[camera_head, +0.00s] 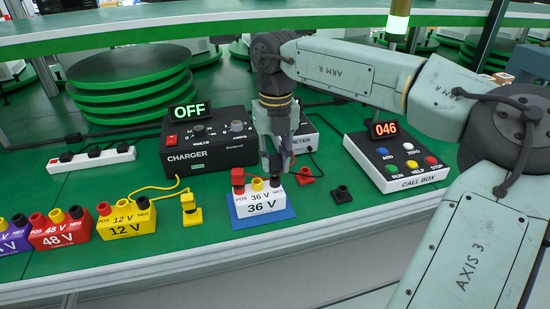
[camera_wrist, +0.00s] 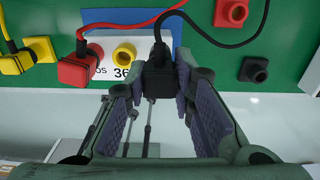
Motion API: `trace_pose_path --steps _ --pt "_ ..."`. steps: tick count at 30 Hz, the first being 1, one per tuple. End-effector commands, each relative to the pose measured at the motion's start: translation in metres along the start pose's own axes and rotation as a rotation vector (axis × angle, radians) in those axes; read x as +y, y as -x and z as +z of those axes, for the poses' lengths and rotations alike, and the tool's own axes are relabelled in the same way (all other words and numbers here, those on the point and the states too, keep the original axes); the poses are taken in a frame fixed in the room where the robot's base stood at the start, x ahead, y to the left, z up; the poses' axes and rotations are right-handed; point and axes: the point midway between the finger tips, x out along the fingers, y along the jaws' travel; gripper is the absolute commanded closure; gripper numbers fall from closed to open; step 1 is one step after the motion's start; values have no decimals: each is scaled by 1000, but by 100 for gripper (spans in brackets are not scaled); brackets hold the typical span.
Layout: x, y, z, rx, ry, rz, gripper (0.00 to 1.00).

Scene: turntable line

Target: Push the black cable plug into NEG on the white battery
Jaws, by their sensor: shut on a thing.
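The white 36 V battery (camera_head: 262,203) stands on a blue mat (camera_head: 240,222) on the green table. A red plug (camera_head: 238,178) sits at its POS end, and a yellow socket (camera_head: 257,184) shows in the middle. My gripper (camera_head: 277,168) points down over the NEG end. In the wrist view its fingers (camera_wrist: 165,105) are shut on the black cable plug (camera_wrist: 159,78), whose cable runs up and right. The plug and fingers hide the NEG socket in the wrist view. I cannot tell whether the plug is above the socket or inside it.
A loose red connector (camera_head: 305,176) and a black one (camera_head: 341,194) lie to the right. A yellow plug (camera_head: 191,210) stands left, near the 12 V battery (camera_head: 127,220). The charger (camera_head: 205,145) and a meter box (camera_head: 305,135) are behind; the call box (camera_head: 400,165) is right.

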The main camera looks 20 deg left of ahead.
Motion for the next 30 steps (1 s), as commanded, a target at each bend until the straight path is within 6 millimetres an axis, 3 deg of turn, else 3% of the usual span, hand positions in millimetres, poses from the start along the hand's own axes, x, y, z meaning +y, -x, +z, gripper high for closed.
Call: trace_pose_path --steps 30 --pt "0 -10 0 0 0 1 99"
